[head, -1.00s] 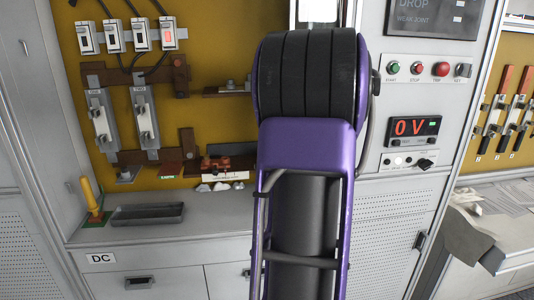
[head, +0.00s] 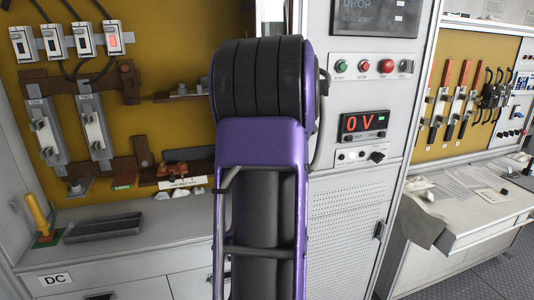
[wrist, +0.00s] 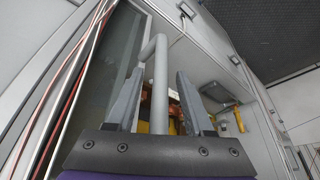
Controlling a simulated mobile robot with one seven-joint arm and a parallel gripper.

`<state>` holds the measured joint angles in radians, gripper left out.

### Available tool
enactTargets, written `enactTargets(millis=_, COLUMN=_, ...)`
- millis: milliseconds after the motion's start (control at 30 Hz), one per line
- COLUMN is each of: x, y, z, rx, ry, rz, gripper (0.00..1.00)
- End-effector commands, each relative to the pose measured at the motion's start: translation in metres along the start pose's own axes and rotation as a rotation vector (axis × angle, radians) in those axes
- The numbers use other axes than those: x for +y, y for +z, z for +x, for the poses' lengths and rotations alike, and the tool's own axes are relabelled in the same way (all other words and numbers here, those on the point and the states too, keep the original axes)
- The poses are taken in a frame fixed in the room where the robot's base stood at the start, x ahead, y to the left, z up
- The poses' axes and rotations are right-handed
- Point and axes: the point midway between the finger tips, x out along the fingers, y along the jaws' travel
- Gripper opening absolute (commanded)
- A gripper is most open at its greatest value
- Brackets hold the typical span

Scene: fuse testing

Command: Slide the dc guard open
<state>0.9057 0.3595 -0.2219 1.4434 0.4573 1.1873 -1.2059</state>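In the wrist view, a grey bar handle (wrist: 160,85) with a bent top stands between the two fingers of my gripper (wrist: 158,88). The fingers are apart, with a gap showing on each side of the bar, so my gripper looks open around it. A framed panel with a dark pane (wrist: 115,58) is beside the handle on the left; it appears to be the dc guard. In the head view, the drawer below the bay carries a DC label (head: 56,279). My arm hides my gripper and the handle there.
The bay's yellow back board (head: 150,130) holds switches and fuse holders. A grey tray (head: 103,227) and a yellow-handled tool (head: 40,214) are on its ledge. A control panel reading 0 V (head: 363,123) is right of my arm. Red and white cables (wrist: 65,85) run along the wrist view's left.

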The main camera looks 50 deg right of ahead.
Motion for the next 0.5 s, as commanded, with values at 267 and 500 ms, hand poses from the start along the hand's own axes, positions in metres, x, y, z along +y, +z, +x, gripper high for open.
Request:
enactTargets(millis=267, x=0.0, y=0.0, z=-0.002, rx=0.0, ry=0.0, rz=0.0, gripper=0.52)
enactTargets(millis=500, x=0.001, y=0.0, z=-0.036, rx=0.001, ry=0.004, rz=0.0, gripper=0.52)
